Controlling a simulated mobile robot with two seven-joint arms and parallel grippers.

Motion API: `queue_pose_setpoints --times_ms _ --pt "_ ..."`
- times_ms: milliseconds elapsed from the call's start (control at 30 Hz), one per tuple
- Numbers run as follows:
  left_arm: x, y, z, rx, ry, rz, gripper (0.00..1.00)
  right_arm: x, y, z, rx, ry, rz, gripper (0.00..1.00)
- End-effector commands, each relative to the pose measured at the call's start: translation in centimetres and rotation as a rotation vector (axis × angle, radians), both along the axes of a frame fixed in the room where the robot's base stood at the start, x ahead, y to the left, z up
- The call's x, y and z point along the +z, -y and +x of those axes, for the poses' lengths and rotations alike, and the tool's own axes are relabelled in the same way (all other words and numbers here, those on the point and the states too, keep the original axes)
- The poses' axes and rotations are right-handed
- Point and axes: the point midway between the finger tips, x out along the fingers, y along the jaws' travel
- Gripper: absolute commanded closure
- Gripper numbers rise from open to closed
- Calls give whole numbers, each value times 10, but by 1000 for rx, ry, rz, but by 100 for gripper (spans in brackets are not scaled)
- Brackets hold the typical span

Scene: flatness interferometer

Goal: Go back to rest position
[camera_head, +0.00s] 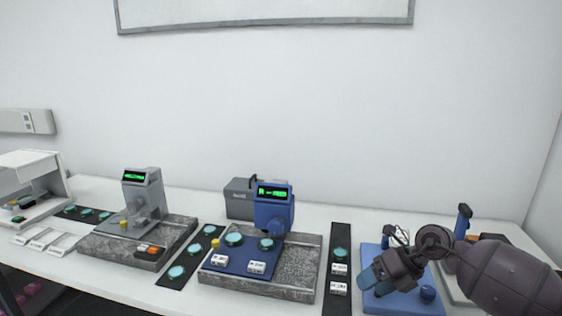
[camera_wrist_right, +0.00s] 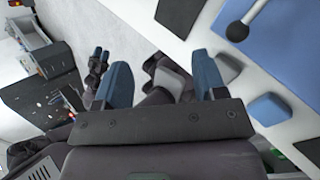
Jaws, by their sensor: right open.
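My right gripper (camera_head: 372,280) is at the right of the head view, above the blue plate at the table's right end. Its arm comes in from the right edge. In the right wrist view its two blue fingers (camera_wrist_right: 163,85) stand wide apart, and I see nothing held between them. My left gripper is not in the head view.
A white table (camera_head: 180,290) holds a grey instrument (camera_head: 143,193), a blue instrument (camera_head: 273,208) on a granite slab, and dark strips with teal discs. A blue plate (camera_head: 405,303) with a ball knob lies under my right arm. A white wall stands behind.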

Motion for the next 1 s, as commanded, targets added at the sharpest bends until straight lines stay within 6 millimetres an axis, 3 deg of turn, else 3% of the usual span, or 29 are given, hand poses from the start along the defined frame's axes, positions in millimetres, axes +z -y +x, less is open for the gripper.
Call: queue_pose_setpoints --times_ms 33,100,200,400,567,733,867,1000 --pt "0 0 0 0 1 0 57 -2 -22 -9 -15 10 116 36" --pt "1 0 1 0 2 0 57 3 -48 -18 -52 29 272 36" --pt "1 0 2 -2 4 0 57 15 -75 -28 -133 47 489 36" --pt "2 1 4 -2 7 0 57 45 -96 -41 -377 51 886 36" --pt "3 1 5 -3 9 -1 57 60 -83 -47 -646 26 1151 36" --pt "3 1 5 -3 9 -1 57 60 -50 -56 -991 -30 1366 36" --pt "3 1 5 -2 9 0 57 44 -18 -69 -1286 -96 1474 36" --pt "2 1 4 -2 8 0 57 17 17 -93 -1622 -190 1527 36"
